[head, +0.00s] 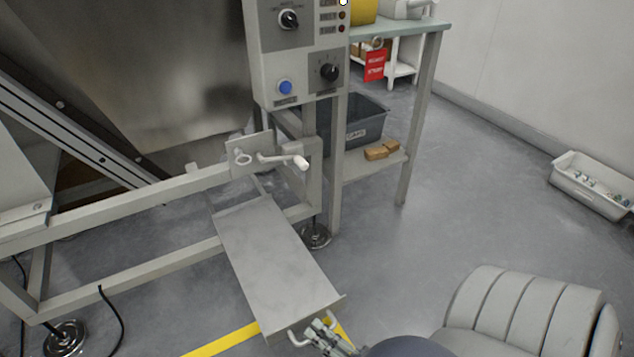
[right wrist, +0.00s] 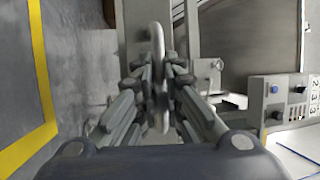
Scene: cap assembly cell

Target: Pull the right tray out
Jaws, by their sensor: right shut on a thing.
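The right tray (head: 275,262) is a long flat grey metal sheet in the head view. It sticks out from the machine frame toward the lower right, above the floor. Its light U-shaped handle (head: 294,338) is at the near end, partly covered by my fingers. My right gripper (head: 322,335) is shut on this handle. In the right wrist view the handle (right wrist: 157,42) stands upright between the fingers of my right gripper (right wrist: 160,85). My left gripper is in neither view.
The machine frame (head: 120,203) carries a crank with a white grip (head: 300,163) above the tray. A control box (head: 300,55) is above that. A shelf table (head: 405,150) with a dark bin (head: 362,125) stands behind. A white bin (head: 590,190) is far right; floor between is clear.

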